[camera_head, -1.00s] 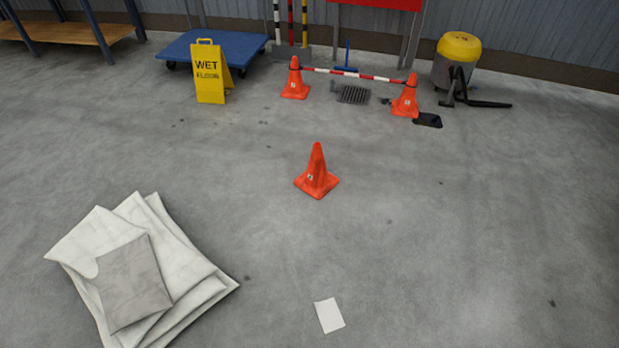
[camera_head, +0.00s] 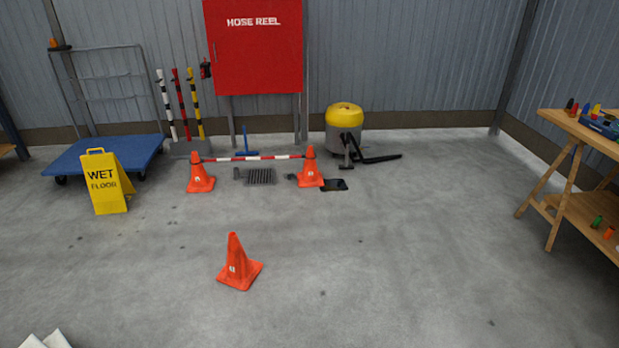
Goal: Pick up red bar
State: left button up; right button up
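A red bar with dark bands (camera_head: 181,105) stands upright in a grey base (camera_head: 182,153) by the back wall. It stands between a white and black bar (camera_head: 165,104) and a yellow and black bar (camera_head: 196,108). A separate red and white striped bar (camera_head: 254,157) lies level across the tops of two orange cones, the left cone (camera_head: 201,178) and the right cone (camera_head: 310,171).
A single orange cone (camera_head: 238,267) stands on the open floor ahead. A yellow wet floor sign (camera_head: 106,185) and a blue trolley (camera_head: 75,157) are at left. A yellow-topped vacuum (camera_head: 344,125) stands right of the cones. A wooden table (camera_head: 565,125) is at far right.

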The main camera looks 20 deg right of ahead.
aim_at(303, 156)
jog(key=l, duration=0.3)
jog(key=i+l, duration=0.1)
jog(key=l, duration=0.2)
jog(key=i+l, duration=0.25)
jog(key=l, duration=0.2)
jog(key=i+l, duration=0.3)
jog(key=l, duration=0.15)
jog(key=i+l+z, duration=0.1)
jog(key=i+l, duration=0.15)
jog(key=l, duration=0.2)
jog(key=i+l, duration=0.25)
jog(key=l, duration=0.2)
jog(key=i+l, duration=0.3)
jog(key=l, duration=0.15)
jog(key=i+l+z, duration=0.2)
jog(key=i, duration=2.05)
jog(key=j, duration=0.1)
